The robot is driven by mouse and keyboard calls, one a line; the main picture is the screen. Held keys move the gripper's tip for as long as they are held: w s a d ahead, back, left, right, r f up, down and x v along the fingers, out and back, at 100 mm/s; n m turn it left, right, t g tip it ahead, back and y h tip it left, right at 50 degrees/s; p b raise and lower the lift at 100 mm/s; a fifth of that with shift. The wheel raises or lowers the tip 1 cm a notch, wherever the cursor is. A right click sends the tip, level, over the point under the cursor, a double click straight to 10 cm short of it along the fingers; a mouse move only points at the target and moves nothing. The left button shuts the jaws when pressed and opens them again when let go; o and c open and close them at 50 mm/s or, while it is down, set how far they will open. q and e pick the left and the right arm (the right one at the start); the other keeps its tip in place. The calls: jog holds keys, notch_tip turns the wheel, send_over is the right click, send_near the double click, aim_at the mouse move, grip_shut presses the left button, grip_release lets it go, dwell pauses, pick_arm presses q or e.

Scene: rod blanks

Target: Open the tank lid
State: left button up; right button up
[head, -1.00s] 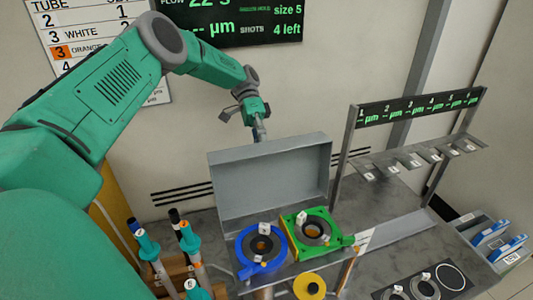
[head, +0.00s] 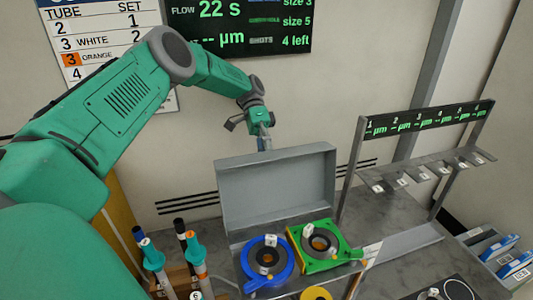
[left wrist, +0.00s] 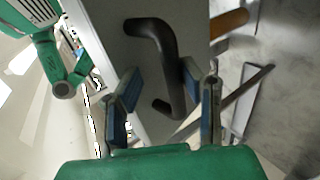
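The grey tank lid (head: 280,187) stands raised, nearly upright, behind the blue round fixture (head: 290,278) and the green square fixture (head: 335,265). In the left wrist view the lid's grey panel (left wrist: 115,30) carries a dark bent handle (left wrist: 168,60). My left gripper (head: 264,144) is at the lid's top edge, behind it in the head view. In the left wrist view its blue-padded fingers (left wrist: 162,108) are apart, one on each side of the handle, with gaps visible. The fingertips are partly hidden behind the lid in the head view. My right gripper is in neither view.
A rack with a numbered display (head: 430,117) stands to the right of the lid. Teal-collared tubes (head: 195,250) stand at the lower left. Blue-and-white boxes (head: 505,250) lie at the far right. A wall screen (head: 240,27) hangs behind.

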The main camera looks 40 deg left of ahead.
pick_arm(q)
jog(key=shift+d+r, duration=0.2)
jog(key=shift+d, duration=0.15)
jog(key=shift+r, duration=0.35)
jog(key=r, duration=0.8)
jog(key=shift+a, duration=0.25)
jog(key=shift+r, duration=0.45)
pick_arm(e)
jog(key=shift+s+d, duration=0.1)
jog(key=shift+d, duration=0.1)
pick_arm(q)
jog(key=shift+w, duration=0.1)
